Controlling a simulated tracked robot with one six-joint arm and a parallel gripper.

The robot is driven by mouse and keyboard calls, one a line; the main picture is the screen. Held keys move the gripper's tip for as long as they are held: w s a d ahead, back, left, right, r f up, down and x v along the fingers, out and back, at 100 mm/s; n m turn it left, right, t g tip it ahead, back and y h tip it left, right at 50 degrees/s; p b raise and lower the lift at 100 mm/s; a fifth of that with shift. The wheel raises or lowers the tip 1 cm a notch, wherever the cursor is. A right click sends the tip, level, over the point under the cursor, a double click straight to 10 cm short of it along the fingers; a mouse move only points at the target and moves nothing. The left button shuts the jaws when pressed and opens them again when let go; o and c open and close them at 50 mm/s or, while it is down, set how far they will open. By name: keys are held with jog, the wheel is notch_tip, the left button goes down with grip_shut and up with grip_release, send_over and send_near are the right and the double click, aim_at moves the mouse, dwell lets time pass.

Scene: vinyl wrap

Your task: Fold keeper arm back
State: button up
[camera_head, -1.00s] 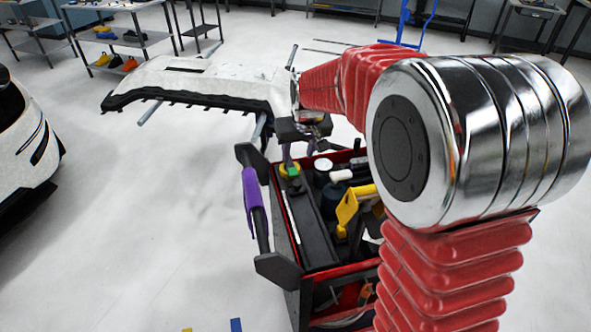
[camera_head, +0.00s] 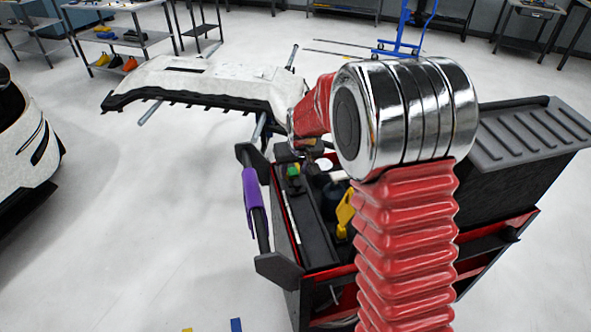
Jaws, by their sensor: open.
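A roll with a purple sleeve (camera_head: 252,190) sits along the left side of the red and black tool cart (camera_head: 291,298). It runs between a black upper end bracket (camera_head: 250,156) and a black lower end bracket (camera_head: 279,268). I cannot tell which part is the keeper arm. My gripper (camera_head: 288,153) appears as a dark shape at the cart's far left corner, right of the upper bracket. It is open, its fingers small and mostly hidden. I see nothing held in it, and cannot tell whether it touches anything.
The cart top holds a yellow tool (camera_head: 345,214), a green item (camera_head: 293,171) and a dark long box. A grey ribbed lid (camera_head: 535,130) stands at its right. A white bumper (camera_head: 205,78) lies on a stand behind. A white car (camera_head: 25,140) is at left. Floor between is clear.

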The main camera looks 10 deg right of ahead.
jog(key=shift+c, duration=0.6)
grip_shut()
jog(key=shift+d, duration=0.1)
